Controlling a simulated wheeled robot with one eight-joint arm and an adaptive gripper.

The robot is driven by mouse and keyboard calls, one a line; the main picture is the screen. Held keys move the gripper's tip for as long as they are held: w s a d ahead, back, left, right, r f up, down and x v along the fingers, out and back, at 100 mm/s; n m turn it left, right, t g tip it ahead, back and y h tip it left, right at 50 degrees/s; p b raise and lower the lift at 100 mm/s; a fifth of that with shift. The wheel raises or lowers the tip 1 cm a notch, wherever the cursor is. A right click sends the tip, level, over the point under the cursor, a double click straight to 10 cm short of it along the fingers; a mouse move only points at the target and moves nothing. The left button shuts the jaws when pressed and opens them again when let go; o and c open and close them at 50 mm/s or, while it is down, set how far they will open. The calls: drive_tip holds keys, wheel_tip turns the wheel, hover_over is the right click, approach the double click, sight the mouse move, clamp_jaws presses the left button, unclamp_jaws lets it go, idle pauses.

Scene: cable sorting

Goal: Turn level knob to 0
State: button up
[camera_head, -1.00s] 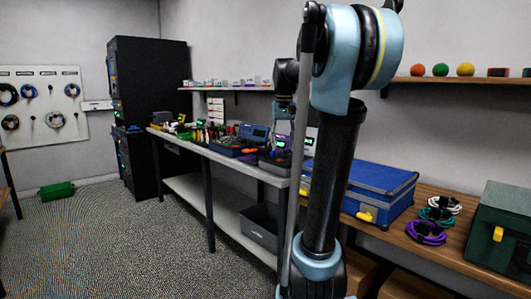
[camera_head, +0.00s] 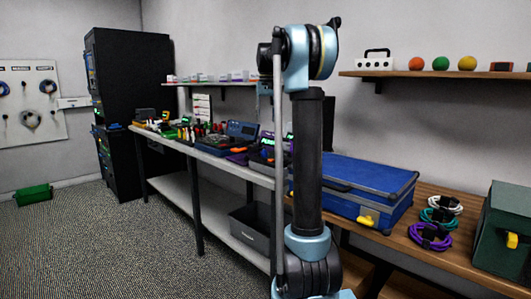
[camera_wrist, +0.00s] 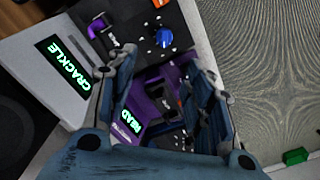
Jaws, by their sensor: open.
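In the wrist view, a blue knob (camera_wrist: 162,37) sits on a dark panel with white marks around it; I cannot read its setting. A green-lit display (camera_wrist: 62,65) reading CRACKLE is to its left. My gripper (camera_wrist: 160,75) is open and empty, its two blue-grey fingers apart. A purple and black device (camera_wrist: 158,95) shows between the fingers, with a green READ display (camera_wrist: 129,125) near the left finger. The knob lies beyond the fingertips, apart from them. In the head view my arm hides part of the bench and the gripper is hard to make out.
The long workbench (camera_head: 225,166) carries tools and devices. A blue case (camera_head: 360,187), coiled cables (camera_head: 432,235) and a green box (camera_head: 500,230) lie on the wooden table to the right. A dark cabinet (camera_head: 130,100) stands at the back left. Open floor (camera_head: 100,245) is at the left.

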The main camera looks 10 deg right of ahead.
sight(264, 153)
drive_tip(key=f, duration=1.5)
drive_tip(key=shift+a+f, duration=0.4)
